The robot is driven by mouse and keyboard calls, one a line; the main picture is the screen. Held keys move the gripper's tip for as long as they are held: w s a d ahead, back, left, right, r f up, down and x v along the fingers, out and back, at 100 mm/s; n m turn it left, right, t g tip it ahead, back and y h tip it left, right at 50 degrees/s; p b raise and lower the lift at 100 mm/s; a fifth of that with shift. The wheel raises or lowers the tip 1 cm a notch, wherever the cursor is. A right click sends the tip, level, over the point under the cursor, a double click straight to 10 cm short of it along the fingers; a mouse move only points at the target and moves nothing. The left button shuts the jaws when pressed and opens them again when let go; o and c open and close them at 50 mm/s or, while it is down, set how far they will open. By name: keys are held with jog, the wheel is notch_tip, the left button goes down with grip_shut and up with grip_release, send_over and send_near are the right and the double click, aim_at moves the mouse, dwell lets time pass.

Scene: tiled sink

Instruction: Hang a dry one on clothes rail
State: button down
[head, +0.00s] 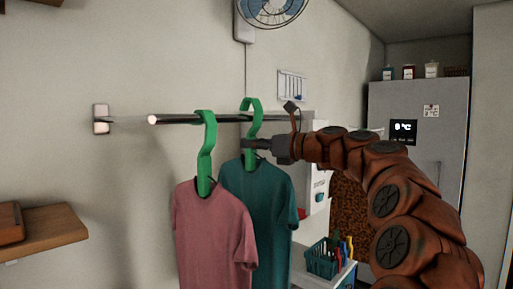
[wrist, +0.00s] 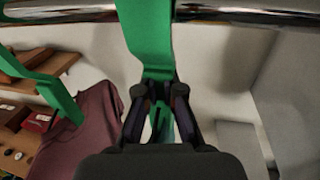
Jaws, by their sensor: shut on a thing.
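A clothes rail (head: 175,119) sticks out from the wall. A pink shirt (head: 213,232) hangs from it on a green hanger (head: 206,160), also seen in the wrist view (wrist: 40,85). A teal shirt (head: 266,205) is on a second green hanger (head: 253,105), farther right, its hook rising above the rail. My gripper (head: 250,144) is shut on this second hanger just below the rail. In the wrist view, my fingers (wrist: 160,92) close around the green hanger strip (wrist: 148,35), which crosses the rail. I cannot tell whether its hook rests on the rail.
A wooden shelf (head: 40,232) is at the left. A teal basket (head: 322,262) with colourful items stands on a ledge below my arm. A grey fridge (head: 440,130) with jars on top is at the right. A fan (head: 268,8) is on the wall above.

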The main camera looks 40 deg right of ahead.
jog(key=shift+s+f+b, duration=0.1)
jog(key=shift+f+b, duration=0.25)
jog(key=shift+f, duration=1)
jog(key=c, duration=1.2)
grip_release()
jog(key=shift+c, duration=0.2)
jog(key=shift+d, duration=0.1)
jog(key=v, duration=1.2)
